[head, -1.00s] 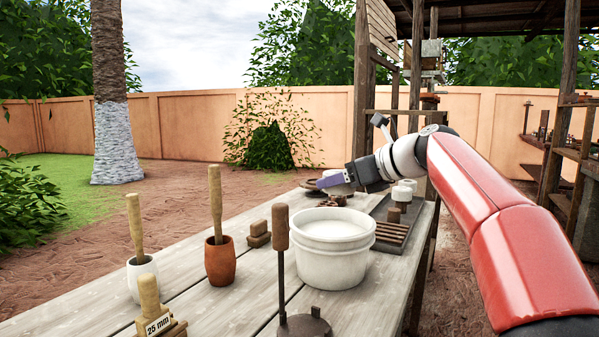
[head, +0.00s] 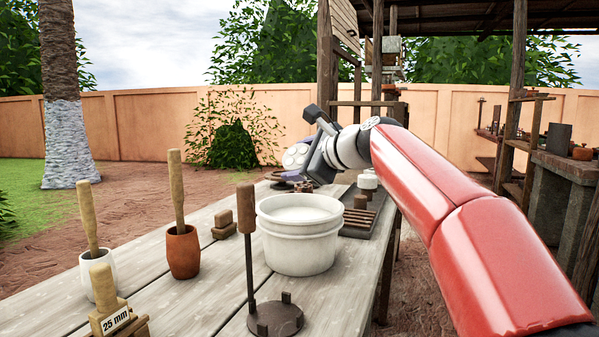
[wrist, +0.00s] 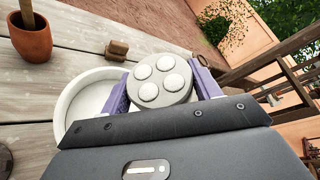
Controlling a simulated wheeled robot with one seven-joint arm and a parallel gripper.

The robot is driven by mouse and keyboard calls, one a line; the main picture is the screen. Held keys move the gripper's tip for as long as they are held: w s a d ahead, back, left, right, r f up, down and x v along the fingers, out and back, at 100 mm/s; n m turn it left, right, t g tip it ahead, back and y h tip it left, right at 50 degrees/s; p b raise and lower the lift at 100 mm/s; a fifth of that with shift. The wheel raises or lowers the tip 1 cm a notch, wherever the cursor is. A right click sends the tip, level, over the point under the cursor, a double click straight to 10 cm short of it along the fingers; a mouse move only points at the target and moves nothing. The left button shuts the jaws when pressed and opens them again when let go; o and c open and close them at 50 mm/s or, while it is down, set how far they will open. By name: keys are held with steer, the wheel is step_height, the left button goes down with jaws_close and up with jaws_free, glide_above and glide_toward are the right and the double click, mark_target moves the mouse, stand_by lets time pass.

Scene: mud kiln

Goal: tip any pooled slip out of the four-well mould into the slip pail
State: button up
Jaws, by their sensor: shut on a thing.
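The four-well mould (wrist: 160,81) is a round grey disc with four whitish round wells. In the wrist view it sits between the purple fingers of my gripper (wrist: 158,88), which is shut on it. The slip pail (head: 300,243) is a white bucket on the table with pale slip inside. It shows partly behind the mould in the wrist view (wrist: 70,92), with its right side hidden.
A wooden-handled tool on a round dark base (head: 275,317) stands in front of the pail. A terracotta pot (head: 183,254), a white pot (head: 98,278) and a 25 mm stamp (head: 110,305) are at left.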

steer(key=shift+f+n+t+b, duration=0.25)
steer(key=shift+n+t+b, duration=1)
steer(key=shift+b, duration=2.05)
steer(key=n+t+b, duration=0.1)
steer(key=n+b, duration=0.4)
steer(key=b, duration=0.1)
steer(key=shift+y, duration=0.3)
steer(key=shift+r+n+t+y+b, duration=0.1)
steer(key=shift+n+t+y+b, duration=0.25)
steer(key=shift+n+b, duration=0.7)
steer(key=shift+r+n+y, duration=0.25)
steer(key=shift+n+y, duration=0.1)
steer(key=shift+n, duration=0.45)
steer(key=shift+p, duration=0.3)
